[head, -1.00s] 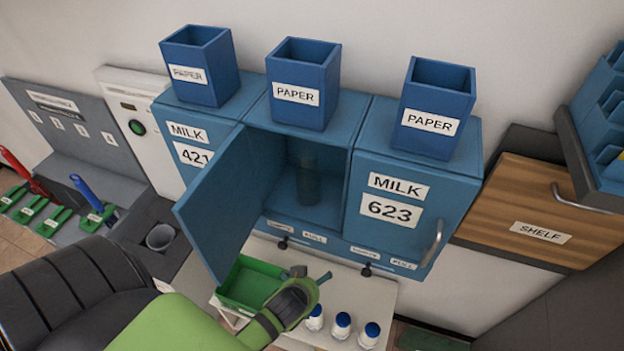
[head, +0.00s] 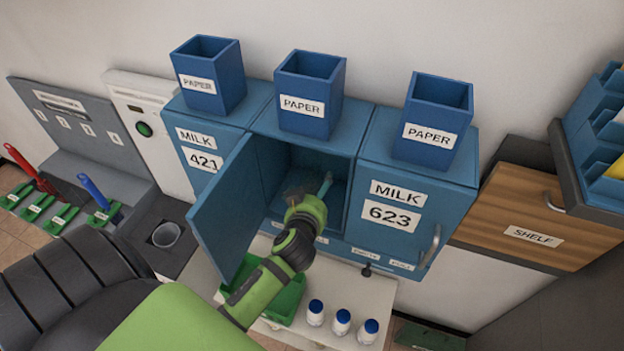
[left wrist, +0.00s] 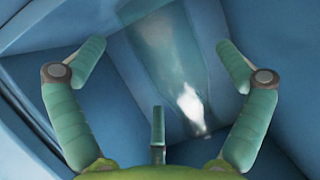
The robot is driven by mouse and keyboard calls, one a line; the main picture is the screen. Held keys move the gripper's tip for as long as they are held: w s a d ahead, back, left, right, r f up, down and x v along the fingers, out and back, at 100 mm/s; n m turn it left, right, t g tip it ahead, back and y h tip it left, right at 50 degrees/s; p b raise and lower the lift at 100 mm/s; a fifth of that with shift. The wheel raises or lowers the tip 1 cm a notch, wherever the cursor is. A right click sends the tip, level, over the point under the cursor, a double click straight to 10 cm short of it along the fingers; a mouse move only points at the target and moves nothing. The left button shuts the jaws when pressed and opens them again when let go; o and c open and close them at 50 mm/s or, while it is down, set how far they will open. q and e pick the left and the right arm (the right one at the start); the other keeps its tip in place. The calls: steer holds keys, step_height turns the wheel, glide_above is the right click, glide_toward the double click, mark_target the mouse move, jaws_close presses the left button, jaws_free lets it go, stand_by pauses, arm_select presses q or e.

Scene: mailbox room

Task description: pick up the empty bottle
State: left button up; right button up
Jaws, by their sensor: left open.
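The empty bottle (left wrist: 175,65) is clear glass with a bluish tint. In the left wrist view it stands inside the blue compartment, ahead of and between my open fingers, with no finger seen closed on it. My left gripper (left wrist: 160,75) is open; in the head view the gripper (head: 308,190) is at the mouth of the open middle mailbox (head: 340,140). The mailbox door (head: 222,210) is swung open to the left. My right gripper is not in view.
Several white bottles with blue caps (head: 342,322) stand on the ledge below, beside a green tray (head: 290,300). Blue PAPER bins (head: 310,105) sit on top of the mailboxes. The closed MILK 623 box (head: 405,205) is to the right.

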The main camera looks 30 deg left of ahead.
arm_select(q)
steer(key=shift+w+a+f, duration=0.2)
steer(key=shift+w+f, duration=0.15)
steer(key=shift+w, duration=0.2)
steer(key=shift+r, duration=0.1)
steer(key=c, duration=1.3)
